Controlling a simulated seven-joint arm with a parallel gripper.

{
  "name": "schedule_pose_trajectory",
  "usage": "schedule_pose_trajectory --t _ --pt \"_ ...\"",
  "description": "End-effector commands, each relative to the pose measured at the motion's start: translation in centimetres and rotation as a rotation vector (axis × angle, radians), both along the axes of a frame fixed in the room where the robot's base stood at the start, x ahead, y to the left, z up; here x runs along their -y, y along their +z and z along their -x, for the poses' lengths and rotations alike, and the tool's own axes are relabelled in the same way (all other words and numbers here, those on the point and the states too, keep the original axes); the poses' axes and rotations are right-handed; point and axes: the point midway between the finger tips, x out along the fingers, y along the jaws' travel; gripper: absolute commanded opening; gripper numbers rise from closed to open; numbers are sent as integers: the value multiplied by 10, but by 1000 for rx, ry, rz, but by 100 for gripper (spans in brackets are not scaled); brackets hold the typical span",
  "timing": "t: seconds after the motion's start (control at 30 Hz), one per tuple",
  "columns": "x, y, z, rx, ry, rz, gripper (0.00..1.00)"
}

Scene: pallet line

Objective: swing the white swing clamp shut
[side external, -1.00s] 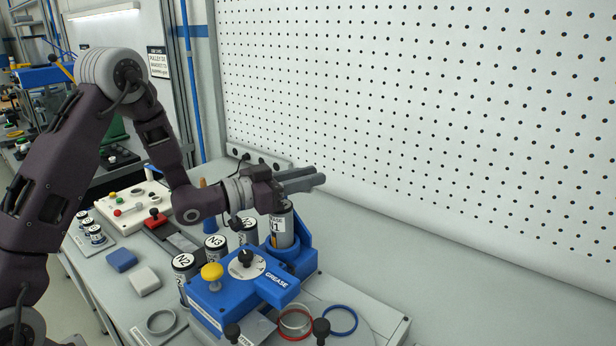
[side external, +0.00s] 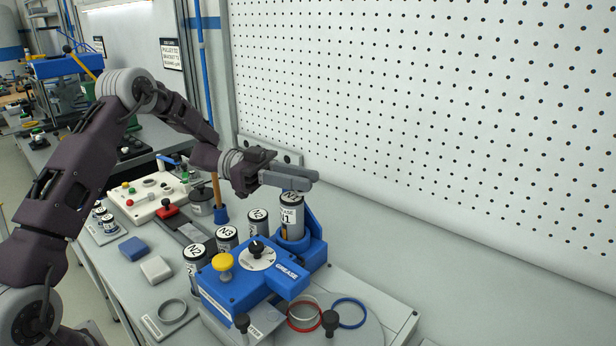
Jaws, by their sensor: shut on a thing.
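My gripper (side external: 290,178) is at the middle of the side external view, its long grey fingers level and pointing right. They are just above the top of the can marked N1 (side external: 290,217). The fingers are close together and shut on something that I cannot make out. The can N1 stands upright in a blue holder (side external: 315,252) with a tall blue back piece. I cannot make out a white swing clamp in this view; the fingers may hide part of it.
A blue grease unit (side external: 228,290) with a yellow knob (side external: 222,262) and a black dial knob stands in front. Cans N2 (side external: 194,258), N3 (side external: 227,238) and another are beside it. Red and blue rings (side external: 349,313) lie at the front right. A perforated wall (side external: 430,130) stands behind.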

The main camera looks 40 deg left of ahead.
Motion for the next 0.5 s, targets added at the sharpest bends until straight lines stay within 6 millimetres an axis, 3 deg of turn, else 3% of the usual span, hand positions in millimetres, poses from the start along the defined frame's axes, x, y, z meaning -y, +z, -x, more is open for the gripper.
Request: schedule_pose_trajectory --t 0.5 --pt "-10 1 14 3 -282 2 0"
